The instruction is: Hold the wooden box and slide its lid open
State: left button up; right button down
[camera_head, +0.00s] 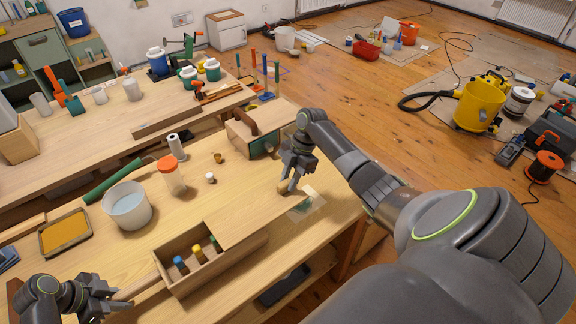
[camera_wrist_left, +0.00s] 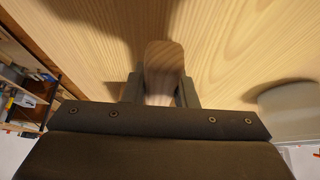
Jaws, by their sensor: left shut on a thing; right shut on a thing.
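The wooden box (camera_head: 210,277) sits at the front of the workbench, its left part uncovered, with small capped containers (camera_head: 197,251) inside. Its flat pale lid (camera_head: 247,208) lies over the right part and reaches out to the upper right. My left gripper (camera_head: 122,299) is shut on the box's wooden handle (camera_head: 138,287) at its left end. In the left wrist view the rounded handle (camera_wrist_left: 164,66) stands between the two fingers. My right gripper (camera_head: 286,187) is shut on the small wooden grip at the far right end of the lid; its fingers partly hide that grip.
A white tub (camera_head: 127,204), an orange-capped jar (camera_head: 170,177), a green roll (camera_head: 113,180) and an orange-filled tray (camera_head: 65,233) stand behind and left of the box. A wooden toolbox (camera_head: 255,132) stands behind the right gripper. The bench's right edge is close to the lid.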

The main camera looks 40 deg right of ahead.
jog(key=shift+d, duration=0.15)
jog(key=shift+d, duration=1)
jog(key=c, duration=0.6)
grip_release()
jog(key=shift+c, duration=0.2)
jog(key=shift+r, duration=0.1)
notch_tip(320, 180, up, 7)
pick_arm(q)
jog(key=o, duration=1)
jog(key=shift+o, duration=0.3)
